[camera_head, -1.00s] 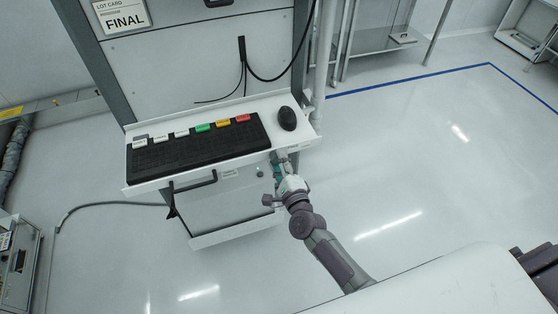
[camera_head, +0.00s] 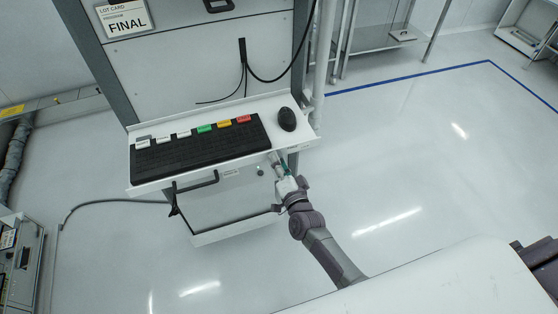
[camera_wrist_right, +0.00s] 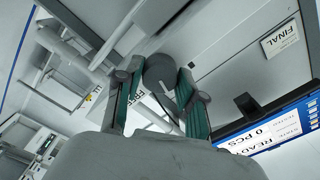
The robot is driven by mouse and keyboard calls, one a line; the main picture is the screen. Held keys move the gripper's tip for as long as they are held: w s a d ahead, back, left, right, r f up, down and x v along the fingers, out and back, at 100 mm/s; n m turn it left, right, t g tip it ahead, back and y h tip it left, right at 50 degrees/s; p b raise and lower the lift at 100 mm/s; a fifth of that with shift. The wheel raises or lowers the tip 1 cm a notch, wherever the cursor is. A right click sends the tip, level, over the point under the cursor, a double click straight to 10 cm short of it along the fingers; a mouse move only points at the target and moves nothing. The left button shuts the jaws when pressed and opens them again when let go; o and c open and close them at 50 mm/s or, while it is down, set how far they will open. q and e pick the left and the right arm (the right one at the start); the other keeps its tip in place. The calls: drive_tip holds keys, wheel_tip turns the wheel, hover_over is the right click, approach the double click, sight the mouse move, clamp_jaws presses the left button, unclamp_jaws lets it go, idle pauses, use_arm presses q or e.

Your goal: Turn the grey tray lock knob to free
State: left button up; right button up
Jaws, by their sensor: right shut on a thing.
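The tray lock knob (camera_wrist_right: 158,70) shows in the right wrist view as a dark grey round knob. My right gripper (camera_wrist_right: 157,82) has its two green-padded fingers on either side of the knob and is shut on it. Part of a label reading "FREE" (camera_wrist_right: 138,92) shows just beside the knob, partly covered by a finger. In the head view my right gripper (camera_head: 280,162) is at the right end of the tester front, below the keyboard shelf, and the knob is hidden there. My left gripper is not in view.
The keyboard shelf (camera_head: 293,144) juts out just above my right gripper, with a black keyboard (camera_head: 200,154) and a mouse (camera_head: 287,119) on it. A drawer-like tray front with a black handle (camera_head: 196,183) is to the left. The floor at right is clear.

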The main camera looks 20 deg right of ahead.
drive_tip(key=shift+n, duration=1.4)
drive_tip(key=o, duration=1.1)
drive_tip(key=shift+o, duration=0.2)
drive_tip(key=s, duration=1.2)
drive_tip(key=shift+d, duration=0.2)
